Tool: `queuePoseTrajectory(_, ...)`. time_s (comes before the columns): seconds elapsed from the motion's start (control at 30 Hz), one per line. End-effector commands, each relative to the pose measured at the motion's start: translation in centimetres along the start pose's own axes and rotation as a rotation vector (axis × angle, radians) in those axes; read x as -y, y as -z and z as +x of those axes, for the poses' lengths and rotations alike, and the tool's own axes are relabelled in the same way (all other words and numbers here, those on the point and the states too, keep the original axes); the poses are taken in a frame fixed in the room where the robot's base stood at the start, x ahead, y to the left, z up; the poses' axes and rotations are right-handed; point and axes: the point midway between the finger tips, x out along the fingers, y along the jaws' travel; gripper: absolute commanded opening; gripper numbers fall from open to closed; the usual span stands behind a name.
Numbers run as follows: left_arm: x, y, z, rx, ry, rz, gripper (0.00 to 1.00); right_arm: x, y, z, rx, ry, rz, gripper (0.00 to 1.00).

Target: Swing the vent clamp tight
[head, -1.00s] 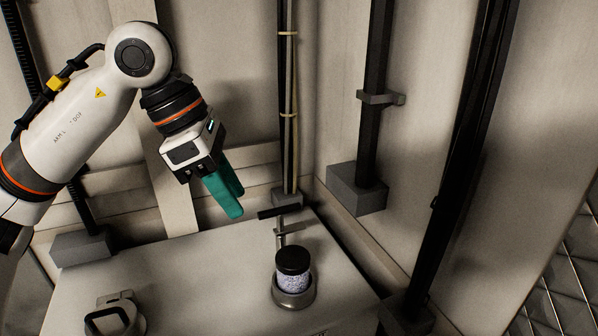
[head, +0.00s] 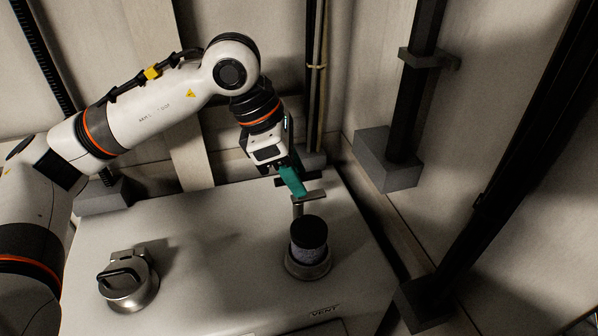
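The vent fitting is a dark-capped cylinder (head: 309,234) in a round metal collar (head: 308,268), in the head view right of centre. A "VENT" label (head: 325,311) is in front of it on the pale box top. Behind the cylinder a short post carries a flat metal bar (head: 314,196), which looks like the clamp's arm. My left gripper (head: 300,188) points down with its teal fingers at this bar. The fingers overlap in this view, so their gap and any contact are unclear. My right gripper is out of view.
A second round metal fitting (head: 130,288) with a dark handle stands on the pale box top (head: 215,270) at the left. The top between the fittings is clear. Dark pipes with grey blocks (head: 388,160) stand along the right wall.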

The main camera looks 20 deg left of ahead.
Motion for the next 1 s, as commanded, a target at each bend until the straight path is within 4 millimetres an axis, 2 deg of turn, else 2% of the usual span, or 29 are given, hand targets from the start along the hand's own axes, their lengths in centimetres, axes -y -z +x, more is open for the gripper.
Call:
queuePoseTrajectory(0.2,-0.1,0.0,1.7,0.000,-0.002,0.001,0.38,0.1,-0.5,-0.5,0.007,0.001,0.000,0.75)
queuePoseTrajectory(0.47,0.0,0.0,1.9,-0.001,0.000,0.001,0.38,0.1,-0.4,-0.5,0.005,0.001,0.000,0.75)
queuePoseTrajectory(0.5,0.0,0.0,1.9,-0.001,0.000,0.001,0.36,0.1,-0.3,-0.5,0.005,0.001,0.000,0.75)
queuePoseTrajectory(0.73,0.0,0.0,1.9,-0.001,0.001,0.001,0.00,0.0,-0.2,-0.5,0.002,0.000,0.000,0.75)
queuePoseTrajectory(1.0,0.0,0.0,1.9,-0.001,-0.001,0.005,0.00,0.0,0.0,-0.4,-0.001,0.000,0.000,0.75)
